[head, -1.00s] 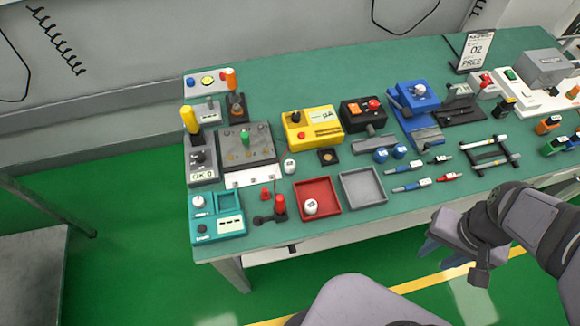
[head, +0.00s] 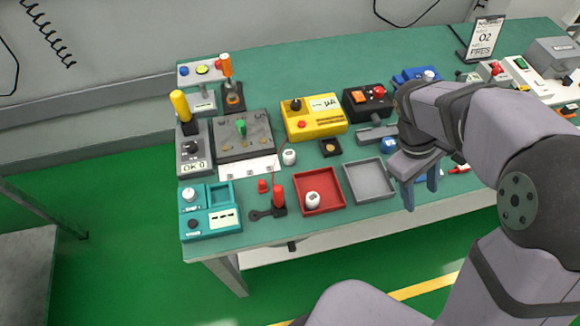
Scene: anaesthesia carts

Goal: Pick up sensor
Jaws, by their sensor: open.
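No part is clearly marked as the sensor. One small white cylinder (head: 289,157) with a dark marking stands on the green table, right of the grey fixture plate. A similar white cylinder (head: 313,200) is in the red tray (head: 331,207). My gripper (head: 421,188) is open and looks empty, pointing down at the right of the grey tray (head: 368,182). It is apart from both white cylinders. My arm hides much of the table's right half, including most of the blue parts and the pens there.
A yellow box (head: 328,127), a black box with a red button (head: 362,112) and a small black block (head: 330,147) stand behind the trays. A teal box (head: 222,222) and a red-handled lever (head: 278,196) stand at the left front. Clear tabletop (head: 290,80) lies at the back.

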